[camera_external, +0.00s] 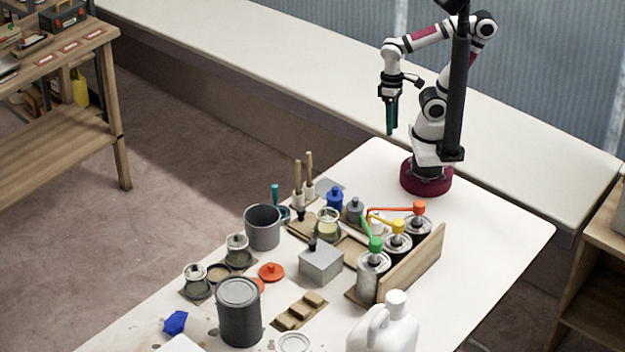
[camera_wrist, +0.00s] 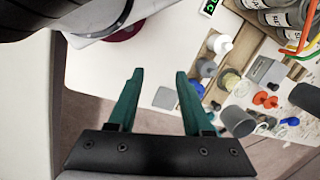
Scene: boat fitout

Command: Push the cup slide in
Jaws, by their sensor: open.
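My gripper (camera_external: 390,130) hangs above the back of the white table, beside my arm's base, with its teal fingers pointing down. In the wrist view its two fingers (camera_wrist: 159,76) are apart with nothing between them. I cannot tell for sure which part is the cup slide. A wooden rack (camera_external: 412,265) holds several cans with red, yellow and green pump tops. A flat wooden piece (camera_external: 352,252) lies in front of the cans, partly hidden by a grey box. A clear cup with pale contents (camera_external: 328,226) stands to its left. My gripper is well away from all of these.
The grey box (camera_external: 321,264), a grey pot (camera_external: 262,228), a large grey can (camera_external: 239,312) and a white jug (camera_external: 385,326) crowd the table. Upright brushes (camera_external: 304,180) stand at the left edge. The table's right side (camera_external: 490,250) is clear.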

